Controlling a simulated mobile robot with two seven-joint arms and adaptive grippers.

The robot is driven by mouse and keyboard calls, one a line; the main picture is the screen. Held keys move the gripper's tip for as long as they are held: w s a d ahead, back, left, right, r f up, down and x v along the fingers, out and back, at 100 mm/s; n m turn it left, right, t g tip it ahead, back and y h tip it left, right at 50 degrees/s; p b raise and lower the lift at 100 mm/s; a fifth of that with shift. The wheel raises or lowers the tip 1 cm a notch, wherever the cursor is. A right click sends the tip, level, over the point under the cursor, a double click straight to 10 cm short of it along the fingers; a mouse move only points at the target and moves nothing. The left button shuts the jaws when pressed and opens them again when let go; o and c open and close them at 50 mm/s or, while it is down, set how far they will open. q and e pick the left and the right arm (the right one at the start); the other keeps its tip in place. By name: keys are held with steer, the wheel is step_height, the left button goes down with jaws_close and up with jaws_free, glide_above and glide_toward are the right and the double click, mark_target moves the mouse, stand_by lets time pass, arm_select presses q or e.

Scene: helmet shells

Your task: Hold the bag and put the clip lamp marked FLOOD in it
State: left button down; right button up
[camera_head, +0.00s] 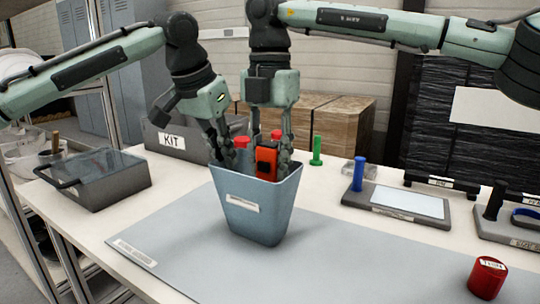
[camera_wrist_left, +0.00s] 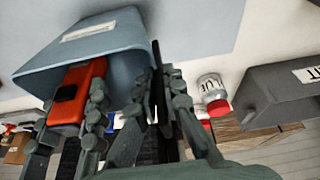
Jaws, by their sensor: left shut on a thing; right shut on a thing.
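The bag (camera_head: 257,215) is a blue-grey, open-topped, tapered holder standing upright on the grey mat. It also shows at the upper left of the left wrist view (camera_wrist_left: 120,50). My left gripper (camera_head: 221,157) is shut on the bag's left rim, with fingers on either side of the wall. My right gripper (camera_head: 270,163) is shut on an orange-red clip lamp (camera_head: 266,162) with a black patch. The lamp is at the bag's mouth, its lower end inside the rim; the wrist view shows it too (camera_wrist_left: 77,92). No FLOOD marking is readable.
A grey KIT bin (camera_head: 178,140) and a red-lidded jar (camera_wrist_left: 212,92) are behind the bag. A lidded grey case (camera_head: 100,180) is left. The front mat is clear.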

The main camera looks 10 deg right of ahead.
steer(key=o, duration=1.3)
step_height(320, 180, up, 12)
steer(key=shift+r, duration=0.1)
arm_select(q)
steer(key=c, duration=1.6)
jaws_free()
